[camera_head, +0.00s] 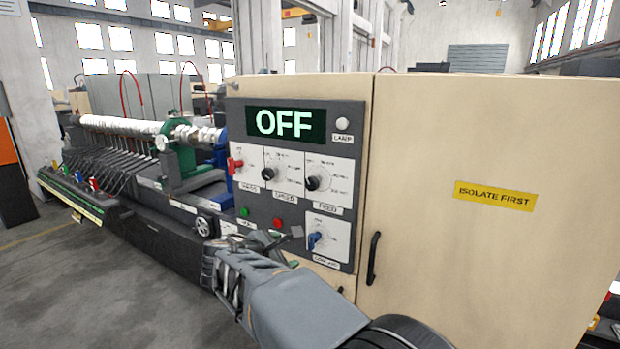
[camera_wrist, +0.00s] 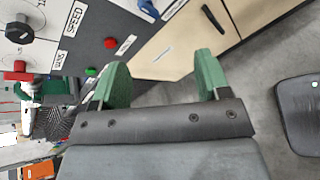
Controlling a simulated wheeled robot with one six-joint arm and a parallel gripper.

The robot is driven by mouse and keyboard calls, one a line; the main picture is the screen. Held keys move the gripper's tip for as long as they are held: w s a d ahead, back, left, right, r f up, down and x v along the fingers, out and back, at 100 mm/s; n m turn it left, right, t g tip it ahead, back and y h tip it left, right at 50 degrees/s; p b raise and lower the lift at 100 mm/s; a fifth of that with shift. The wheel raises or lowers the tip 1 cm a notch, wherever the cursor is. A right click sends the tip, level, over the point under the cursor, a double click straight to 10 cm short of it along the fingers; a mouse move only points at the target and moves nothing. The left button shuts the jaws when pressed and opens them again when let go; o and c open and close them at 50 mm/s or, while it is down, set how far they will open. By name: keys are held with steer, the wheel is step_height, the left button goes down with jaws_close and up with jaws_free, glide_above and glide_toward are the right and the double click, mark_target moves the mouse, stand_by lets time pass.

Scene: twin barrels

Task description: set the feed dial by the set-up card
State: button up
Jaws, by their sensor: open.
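The feed dial (camera_head: 318,178) is a black round knob on a white plate, right of the similar speed dial (camera_head: 270,174), on the dark control panel (camera_head: 240,220). Its exact pointer setting is too small to read. The display (camera_head: 286,123) reads OFF. No set-up card can be made out. My gripper is low in front of the panel in the head view, its fingertips not clear there. In the wrist view my gripper (camera_wrist: 162,75) has its green fingers wide apart with nothing between them. The speed knob (camera_wrist: 18,30) shows there at upper left; the feed dial does not.
The panel also has a red mains switch (camera_head: 235,165), a green button (camera_head: 244,212), a red button (camera_head: 278,223), a blue coolant knob (camera_head: 314,240) and a lamp (camera_head: 342,123). A cabinet door handle (camera_head: 373,258) juts out at right. Open floor lies at left.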

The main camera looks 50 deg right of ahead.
mark_target(310, 185)
steer(key=w+d+r+n+t+h+p, duration=0.1)
steer(key=w+d+r+n+h, duration=0.45)
steer(key=r, duration=0.35)
steer(key=shift+n+t, duration=0.3)
steer(key=shift+n, duration=0.25)
steer(key=p+x, duration=0.1)
steer(key=x, duration=0.3)
steer(key=p+x, duration=0.1)
steer(key=x, duration=0.4)
steer(key=p+x, duration=0.1)
steer(key=x, duration=0.3)
steer(key=shift+s+d+p, duration=0.25)
steer(key=shift+s+p, duration=0.05)
steer(key=shift+c, duration=0.3)
